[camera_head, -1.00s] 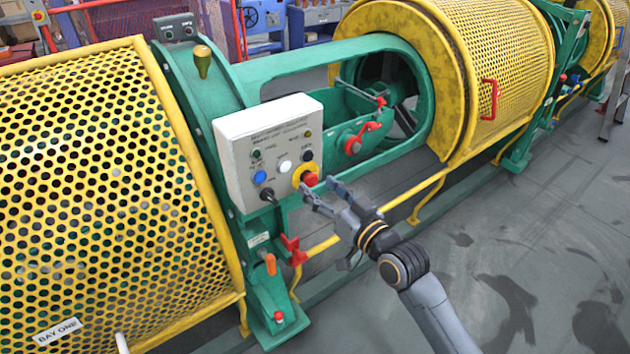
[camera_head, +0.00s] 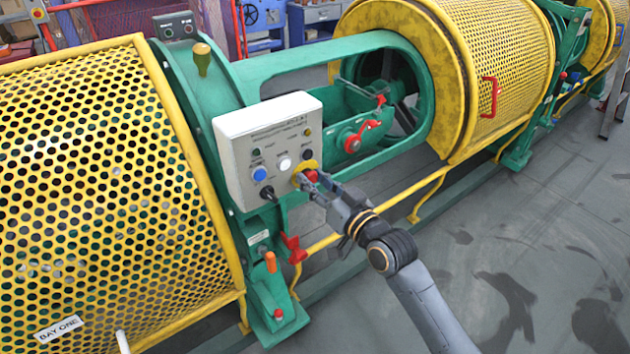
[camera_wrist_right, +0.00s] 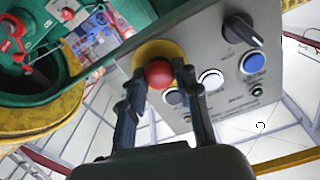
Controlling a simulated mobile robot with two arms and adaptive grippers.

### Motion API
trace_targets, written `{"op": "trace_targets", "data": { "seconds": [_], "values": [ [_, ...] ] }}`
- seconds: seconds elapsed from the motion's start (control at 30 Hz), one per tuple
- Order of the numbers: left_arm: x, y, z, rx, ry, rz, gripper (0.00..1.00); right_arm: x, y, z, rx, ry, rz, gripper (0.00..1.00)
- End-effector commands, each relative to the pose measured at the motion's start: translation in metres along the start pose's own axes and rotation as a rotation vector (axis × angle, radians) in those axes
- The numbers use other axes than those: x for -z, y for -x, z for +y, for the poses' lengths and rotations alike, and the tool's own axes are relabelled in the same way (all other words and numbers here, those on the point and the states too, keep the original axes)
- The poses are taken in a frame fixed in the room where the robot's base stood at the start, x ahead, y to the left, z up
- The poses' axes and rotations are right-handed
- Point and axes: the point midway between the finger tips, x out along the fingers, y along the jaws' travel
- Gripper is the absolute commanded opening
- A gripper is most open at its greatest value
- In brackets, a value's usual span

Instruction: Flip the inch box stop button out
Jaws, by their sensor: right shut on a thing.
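The inch box (camera_head: 268,150) is a pale grey control box on the green machine frame. Its stop button (camera_head: 311,176) is a red mushroom head on a yellow surround, at the box's lower right. In the right wrist view the red stop button (camera_wrist_right: 159,74) sits between the two fingertips. My right gripper (camera_head: 313,182) is at the button and shut on it; the fingers partly cover the button in the head view. In the right wrist view my right gripper (camera_wrist_right: 158,85) has a finger on each side of the red head. My left gripper is not in view.
A blue button (camera_head: 260,174), a white button (camera_head: 285,165) and a black selector (camera_head: 268,194) are close by on the box. A red lever (camera_head: 292,248) and an orange handle (camera_head: 270,262) stand below. Yellow mesh guards (camera_head: 95,180) flank the frame; open floor lies right.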

Motion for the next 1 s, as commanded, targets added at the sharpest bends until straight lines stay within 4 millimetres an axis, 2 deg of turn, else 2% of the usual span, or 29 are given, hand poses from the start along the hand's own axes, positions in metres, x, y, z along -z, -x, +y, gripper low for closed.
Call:
{"op": "trace_targets", "data": {
  "seconds": [0.17,0.4,0.43,0.53,0.87,1.0],
  "values": [
    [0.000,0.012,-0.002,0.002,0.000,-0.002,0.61,0.002,0.009,0.000,-0.001,0.003,-0.003,0.00],
    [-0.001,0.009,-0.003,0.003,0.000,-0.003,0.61,-0.001,0.010,0.000,-0.001,0.000,-0.002,0.00],
    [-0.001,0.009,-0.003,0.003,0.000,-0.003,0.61,-0.001,0.010,0.000,-0.001,0.000,-0.002,0.35],
    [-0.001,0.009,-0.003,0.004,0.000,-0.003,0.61,-0.001,0.010,0.000,-0.001,0.000,-0.002,0.56],
    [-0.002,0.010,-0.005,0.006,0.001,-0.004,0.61,0.000,0.011,0.000,-0.001,0.000,-0.001,0.56],
    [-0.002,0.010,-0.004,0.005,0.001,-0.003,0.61,-0.001,0.025,0.001,-0.002,0.001,-0.002,0.56]
  ]
}}
